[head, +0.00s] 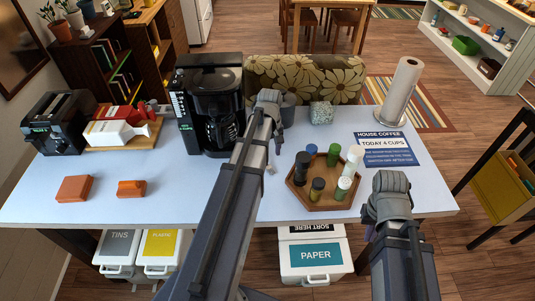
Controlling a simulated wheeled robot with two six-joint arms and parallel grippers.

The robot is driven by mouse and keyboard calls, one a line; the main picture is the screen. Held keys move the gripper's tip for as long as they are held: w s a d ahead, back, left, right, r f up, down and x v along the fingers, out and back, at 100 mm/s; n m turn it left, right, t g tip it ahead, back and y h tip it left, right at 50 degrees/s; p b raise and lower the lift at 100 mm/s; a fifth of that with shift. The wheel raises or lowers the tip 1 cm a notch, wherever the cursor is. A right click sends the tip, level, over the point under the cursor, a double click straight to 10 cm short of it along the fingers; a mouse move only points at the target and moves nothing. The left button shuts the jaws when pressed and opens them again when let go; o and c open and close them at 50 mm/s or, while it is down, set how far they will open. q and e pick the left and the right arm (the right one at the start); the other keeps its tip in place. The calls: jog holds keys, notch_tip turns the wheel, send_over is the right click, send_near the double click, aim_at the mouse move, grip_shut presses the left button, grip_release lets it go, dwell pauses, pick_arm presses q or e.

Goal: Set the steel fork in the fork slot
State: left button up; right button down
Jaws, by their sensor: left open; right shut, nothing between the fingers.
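I cannot make out a steel fork or a fork slot in the head view. My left gripper (278,142) hangs over the white table, just right of the coffee maker. Its fingers are small here, and it counts as open, with nothing seen in it. My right gripper (371,232) is at the table's front edge, right of the hexagonal wooden tray. It is shut and empty, and its fingers are mostly hidden behind my own wrist. My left arm hides a strip of the table's middle.
The white table (230,197) bears a black coffee maker (208,85), a hexagonal tray (307,200) of several jars, a speckled block (321,113), a paper towel roll (400,90), a coffee sign (384,149), a toaster (57,123) and orange blocks (75,189). The front left is mostly clear.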

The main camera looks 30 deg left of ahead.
aim_at(271, 170)
pick_arm(q)
jog(key=shift+f+b, duration=1.3)
jog(key=shift+f, duration=0.05)
jog(key=shift+f, duration=0.1)
jog(key=f+b, duration=0.5)
jog(key=shift+w+d, duration=0.1)
jog(key=shift+d, duration=0.15)
grip_shut()
